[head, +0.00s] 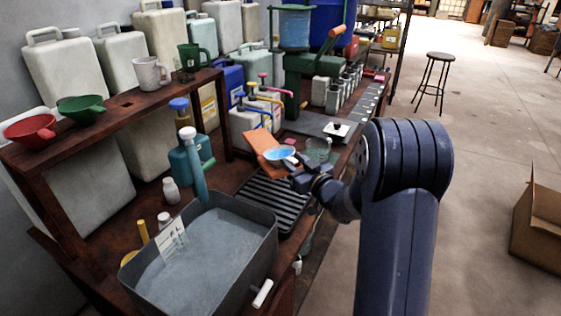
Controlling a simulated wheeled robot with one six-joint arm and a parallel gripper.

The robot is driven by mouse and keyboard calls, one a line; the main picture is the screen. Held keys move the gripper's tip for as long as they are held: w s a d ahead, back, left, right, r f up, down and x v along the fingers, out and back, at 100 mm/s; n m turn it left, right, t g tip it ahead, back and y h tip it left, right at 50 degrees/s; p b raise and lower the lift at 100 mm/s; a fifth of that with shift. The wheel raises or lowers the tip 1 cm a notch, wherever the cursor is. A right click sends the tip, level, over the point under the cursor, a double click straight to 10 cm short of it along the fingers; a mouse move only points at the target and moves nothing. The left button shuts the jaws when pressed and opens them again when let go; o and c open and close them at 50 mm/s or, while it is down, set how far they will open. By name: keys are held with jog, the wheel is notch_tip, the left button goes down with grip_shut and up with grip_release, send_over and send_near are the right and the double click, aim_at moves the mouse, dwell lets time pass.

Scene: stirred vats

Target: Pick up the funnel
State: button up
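Two funnel-shaped vessels sit at the left end of the raised wooden shelf: a red funnel (30,130) and, just right of it, a green funnel (80,108). My gripper (294,168) is far to their right, over the bench beyond the grey vat. It is close to a blue round dish (280,153) on an orange board; I cannot tell whether it touches the dish. Its fingers are small and dark here, so whether it is open or shut is unclear. It is well apart from both funnels.
A grey vat (262,236) of liquid stands at the front of the bench. A white jug (150,73) and a green jug (190,57) share the shelf. Large canisters (65,75) stand behind it. A cardboard box (538,225) is on the floor at right; open floor lies beyond.

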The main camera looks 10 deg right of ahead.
grip_shut()
